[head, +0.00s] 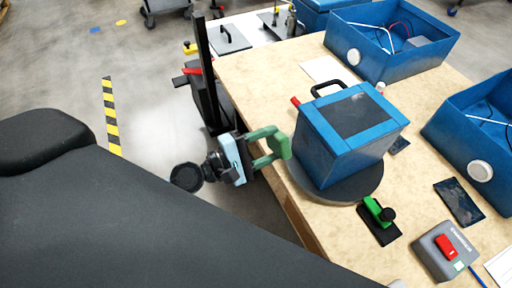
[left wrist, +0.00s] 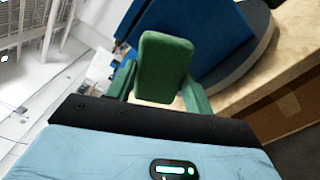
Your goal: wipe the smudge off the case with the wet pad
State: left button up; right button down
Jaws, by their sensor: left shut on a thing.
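The blue case (head: 345,150) stands on a round grey turntable (head: 345,192) at the table's left edge. It has a dark panel on top and a black handle, and also shows in the left wrist view (left wrist: 215,40). I cannot make out a smudge. My right gripper is not in view.
Two open blue housings (head: 385,55) (head: 463,130) stand at the back and right. A green clamp (head: 378,210), a grey box with a red switch (head: 445,247) and a dark pouch (head: 459,201) lie right of the turntable. Floor is open to the left.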

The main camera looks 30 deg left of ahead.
aim_at(292, 152)
pick_arm(q)
jog(key=shift+w+d+r, duration=0.3)
jog(key=shift+w+d, duration=0.15)
jog(key=shift+w, duration=0.2)
jog(key=shift+w+d+p, duration=0.3)
jog(key=shift+p, duration=0.05)
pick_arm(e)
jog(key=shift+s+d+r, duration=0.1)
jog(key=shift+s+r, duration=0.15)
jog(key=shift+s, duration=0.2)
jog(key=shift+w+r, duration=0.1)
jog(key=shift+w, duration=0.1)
pick_arm(q)
jog(key=shift+w, duration=0.1)
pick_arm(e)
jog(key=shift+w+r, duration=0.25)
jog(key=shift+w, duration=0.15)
pick_arm(q)
jog(key=shift+x, duration=0.95)
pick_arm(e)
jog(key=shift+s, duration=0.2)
